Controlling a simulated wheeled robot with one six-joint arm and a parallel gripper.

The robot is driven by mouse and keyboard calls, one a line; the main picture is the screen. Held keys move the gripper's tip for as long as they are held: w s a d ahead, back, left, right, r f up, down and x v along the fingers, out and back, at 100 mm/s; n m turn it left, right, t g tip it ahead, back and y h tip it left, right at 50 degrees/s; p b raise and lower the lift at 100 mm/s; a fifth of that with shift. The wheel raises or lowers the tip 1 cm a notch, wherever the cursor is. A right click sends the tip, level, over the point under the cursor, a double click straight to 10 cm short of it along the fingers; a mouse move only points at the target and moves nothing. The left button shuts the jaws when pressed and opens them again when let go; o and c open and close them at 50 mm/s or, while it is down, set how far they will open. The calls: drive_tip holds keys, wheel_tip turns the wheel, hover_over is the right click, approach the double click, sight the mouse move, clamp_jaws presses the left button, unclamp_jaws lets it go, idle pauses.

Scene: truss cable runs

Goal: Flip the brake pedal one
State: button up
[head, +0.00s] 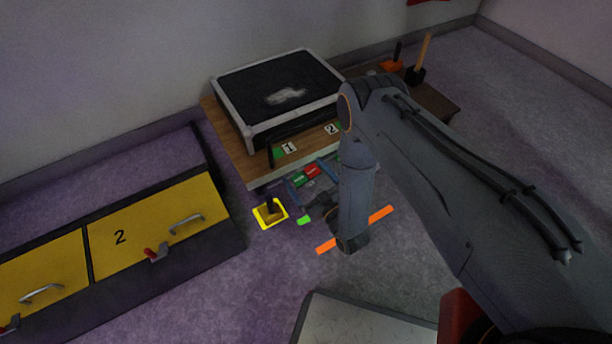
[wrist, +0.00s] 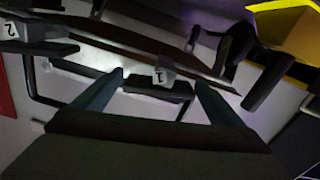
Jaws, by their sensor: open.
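A tag marked 1 (head: 289,148) and a tag marked 2 (head: 331,129) sit along the front of the wooden table (head: 228,150). In the wrist view the tag 1 (wrist: 165,77) lies ahead between my fingertips, with a dark bar (wrist: 158,90) beside it. I take this bar for brake pedal one, but its shape is partly lost in shadow. Tag 2 (wrist: 11,30) shows at the far left. My gripper (wrist: 159,78) is open, its fingers on either side of tag 1 in the picture. Nothing is held. I cannot tell whether the fingers touch anything.
A grey-rimmed black case (head: 240,122) stands on the table. A yellow panel with handles (head: 150,225) fills the left. Free floor (head: 240,290) lies before the panel.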

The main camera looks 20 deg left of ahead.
sight(310, 180)
drive_tip(key=c, duration=1.1)
drive_tip(key=shift+o, duration=0.2)
drive_tip(key=shift+d+r+m+p, duration=0.1)
drive_tip(key=shift+m+p, duration=0.95)
drive_tip(key=shift+m, duration=0.15)
drive_tip(key=shift+w+m+p, duration=0.15)
drive_tip(key=shift+m+p, duration=0.3)
drive_tip(key=shift+m, duration=0.55)
drive_tip(key=o, duration=1.1)
drive_tip(key=shift+c, duration=0.2)
drive_tip(key=p+v, duration=0.2)
drive_tip(key=v, duration=0.6)
